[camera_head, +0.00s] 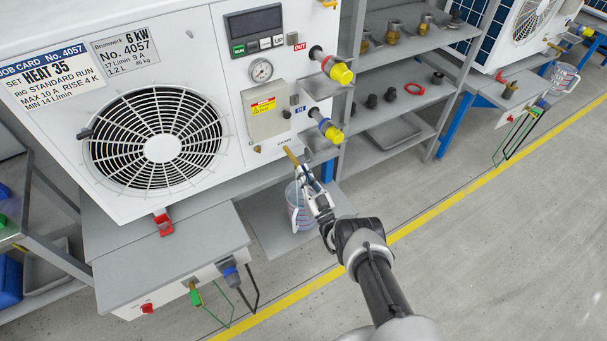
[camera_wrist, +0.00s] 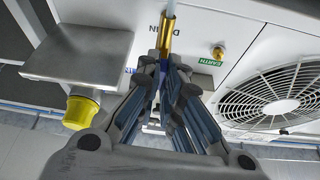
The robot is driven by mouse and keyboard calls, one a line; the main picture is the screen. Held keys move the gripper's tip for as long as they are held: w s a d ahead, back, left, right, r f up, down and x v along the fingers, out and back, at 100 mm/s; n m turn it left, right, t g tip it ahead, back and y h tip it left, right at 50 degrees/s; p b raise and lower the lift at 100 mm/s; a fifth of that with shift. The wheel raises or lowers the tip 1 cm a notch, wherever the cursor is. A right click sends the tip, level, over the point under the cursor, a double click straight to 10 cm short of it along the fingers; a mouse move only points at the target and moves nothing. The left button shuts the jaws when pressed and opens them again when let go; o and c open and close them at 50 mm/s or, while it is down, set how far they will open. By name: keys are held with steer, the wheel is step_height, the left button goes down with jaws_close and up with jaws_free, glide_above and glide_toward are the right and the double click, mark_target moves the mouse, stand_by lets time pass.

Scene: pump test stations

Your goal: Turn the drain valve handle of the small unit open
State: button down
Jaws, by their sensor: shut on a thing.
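The small unit (camera_head: 185,70) is the white cabinet marked 6 kW, No. 4057, with a round fan grille. Its brass-coloured drain valve (camera_head: 290,155) sticks out at the lower right of the front, by the DRAIN label. The brass part also shows in the wrist view (camera_wrist: 167,30), just beyond the fingertips. My gripper (camera_head: 304,172) is shut on the drain valve handle. In the wrist view the fingers (camera_wrist: 163,60) come together around a bit of blue, and they hide most of the handle. I cannot tell the handle's exact angle.
A clear measuring jug (camera_head: 299,214) stands on a low shelf below the drain, partly behind my gripper. Yellow-capped ports (camera_head: 340,73) project from the unit's right side. A shelf rack (camera_head: 400,75) with fittings stands to the right. Open floor (camera_head: 480,250) lies in front.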

steer(key=shift+n+y, duration=0.4)
steer(key=shift+n, duration=0.3)
steer(key=c, duration=1.8)
jaws_free()
steer(key=shift+o, duration=0.2)
steer(key=v, duration=1.2)
steer(key=shift+r, duration=0.15)
